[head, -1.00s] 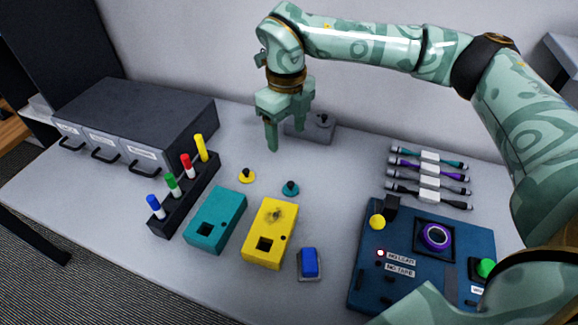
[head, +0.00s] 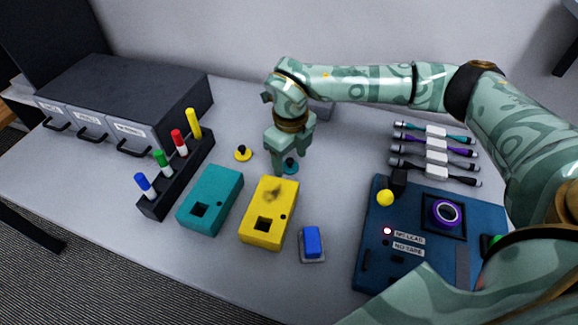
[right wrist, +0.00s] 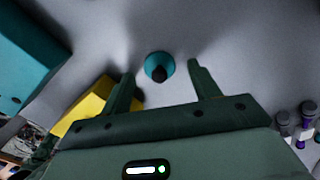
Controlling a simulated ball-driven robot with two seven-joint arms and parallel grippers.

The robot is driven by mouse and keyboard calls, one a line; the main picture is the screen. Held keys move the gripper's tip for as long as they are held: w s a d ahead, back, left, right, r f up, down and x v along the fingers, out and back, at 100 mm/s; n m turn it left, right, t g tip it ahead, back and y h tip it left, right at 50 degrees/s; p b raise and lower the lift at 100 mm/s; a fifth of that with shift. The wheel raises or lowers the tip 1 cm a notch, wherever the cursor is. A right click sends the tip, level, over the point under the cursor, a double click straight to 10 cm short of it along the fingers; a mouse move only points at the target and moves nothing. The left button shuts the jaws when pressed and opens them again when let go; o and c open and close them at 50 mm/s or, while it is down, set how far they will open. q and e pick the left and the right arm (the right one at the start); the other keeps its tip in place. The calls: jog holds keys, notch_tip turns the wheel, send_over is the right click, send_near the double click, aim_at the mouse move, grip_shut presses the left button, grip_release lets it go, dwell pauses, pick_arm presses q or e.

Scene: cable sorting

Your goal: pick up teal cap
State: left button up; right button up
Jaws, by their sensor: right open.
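The teal cap (head: 291,166) lies on the table behind the yellow box, a round disc with a dark knob on top. In the head view my right gripper (head: 284,168) is just above it and partly covers it. In the right wrist view the teal cap (right wrist: 159,67) sits between and slightly beyond the two fingertips of the open right gripper (right wrist: 160,78). Nothing is between the fingers. My left gripper is not in view.
A yellow cap (head: 243,153) lies to the left. The teal box (head: 211,202) and yellow box (head: 270,212) stand in front. A marker rack (head: 180,172), blue switch (head: 312,243), blue panel (head: 405,271) and several cables (head: 435,157) surround the area. Table behind the caps is mostly clear.

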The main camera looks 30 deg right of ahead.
jog(key=shift+f, duration=0.55)
jog(key=shift+r, duration=0.1)
jog(key=c, duration=1.1)
jog(key=shift+o, duration=0.2)
